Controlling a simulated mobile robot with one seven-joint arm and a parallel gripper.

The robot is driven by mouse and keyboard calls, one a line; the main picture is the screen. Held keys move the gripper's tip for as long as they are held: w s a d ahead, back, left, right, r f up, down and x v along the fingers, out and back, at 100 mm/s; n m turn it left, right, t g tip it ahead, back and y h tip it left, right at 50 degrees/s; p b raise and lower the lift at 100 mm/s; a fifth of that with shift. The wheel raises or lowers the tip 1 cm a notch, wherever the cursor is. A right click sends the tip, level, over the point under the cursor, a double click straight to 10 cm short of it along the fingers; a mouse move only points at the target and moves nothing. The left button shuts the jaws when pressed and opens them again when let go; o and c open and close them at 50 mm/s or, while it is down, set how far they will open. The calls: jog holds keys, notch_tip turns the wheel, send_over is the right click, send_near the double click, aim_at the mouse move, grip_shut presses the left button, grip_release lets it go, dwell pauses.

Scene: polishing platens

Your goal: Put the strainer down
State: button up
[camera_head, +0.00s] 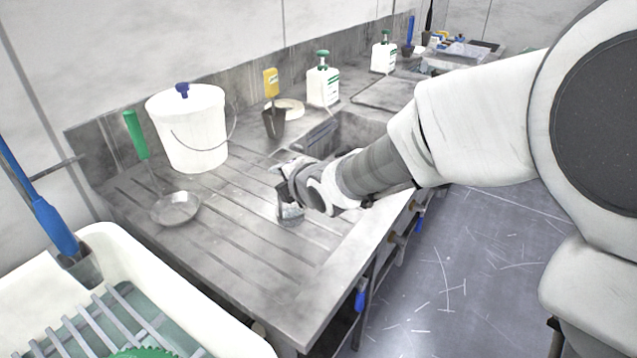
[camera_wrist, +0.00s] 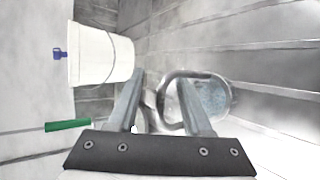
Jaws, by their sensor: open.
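A grey metal round vessel with a loop handle stands on the grooved drainboard (camera_head: 235,235); its body (camera_head: 291,215) shows just below my gripper (camera_head: 284,190). In the wrist view its mottled body (camera_wrist: 212,97) is right of my gripper (camera_wrist: 162,82), and the loop reaches between the fingers. My gripper is open; I cannot tell whether a finger touches the loop. A green-handled utensil with a shallow round metal bowl (camera_head: 175,208) rests at the drainboard's left, its handle tilted up. Its handle also shows in the wrist view (camera_wrist: 68,125). I cannot tell which is the strainer.
A white bucket (camera_head: 195,130) with a wire bail stands behind. A yellow-handled scoop (camera_head: 272,115), white bottles (camera_head: 323,85) and a sink basin (camera_head: 345,130) are farther back. A white tub (camera_head: 225,340) with a rack is at front left. The drainboard's front is clear.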

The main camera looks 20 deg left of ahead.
grip_shut()
dwell(1.4)
